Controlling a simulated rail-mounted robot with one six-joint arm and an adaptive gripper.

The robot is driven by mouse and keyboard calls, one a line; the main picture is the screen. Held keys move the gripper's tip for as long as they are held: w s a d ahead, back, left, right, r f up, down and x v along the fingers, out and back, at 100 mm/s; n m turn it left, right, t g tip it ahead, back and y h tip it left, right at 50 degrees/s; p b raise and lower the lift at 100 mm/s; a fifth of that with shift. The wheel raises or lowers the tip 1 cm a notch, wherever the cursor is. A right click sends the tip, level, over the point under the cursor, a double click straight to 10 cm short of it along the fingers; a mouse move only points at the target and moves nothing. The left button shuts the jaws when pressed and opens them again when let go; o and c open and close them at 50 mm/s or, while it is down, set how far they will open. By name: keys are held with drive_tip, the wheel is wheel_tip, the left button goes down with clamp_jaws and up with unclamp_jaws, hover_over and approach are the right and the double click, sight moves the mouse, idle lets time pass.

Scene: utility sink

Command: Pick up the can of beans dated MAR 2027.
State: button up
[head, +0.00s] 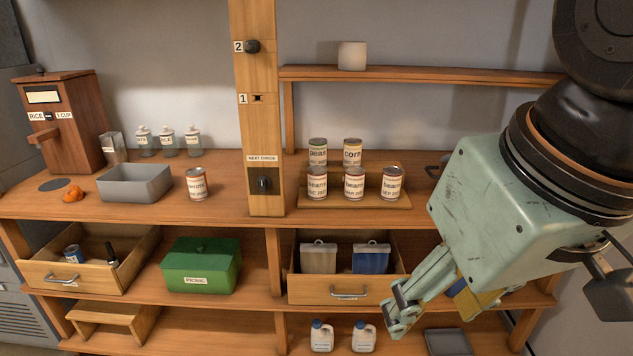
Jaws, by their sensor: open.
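Three cans labelled beans stand upright in the front row of a low wooden stand: a left can (317,186), a middle can (354,186) and a right can (392,185). Small date print shows under each name, but I cannot read it surely enough to tell which is MAR 2027. Behind them stand a peas can (318,152) and a corn can (352,153). My gripper (410,315) is open, pointing down and left in front of the lower shelves, below and right of the cans and apart from them. Its far finger is partly hidden.
Another can (196,184) stands beside a grey bin (135,184) on the counter (235,206). A wooden post (258,130) rises left of the beans. An overhead shelf (430,76) runs behind them. An open drawer (345,289) with two packets juts out below.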

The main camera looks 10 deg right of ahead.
drive_tip(key=shift+c, duration=1.3)
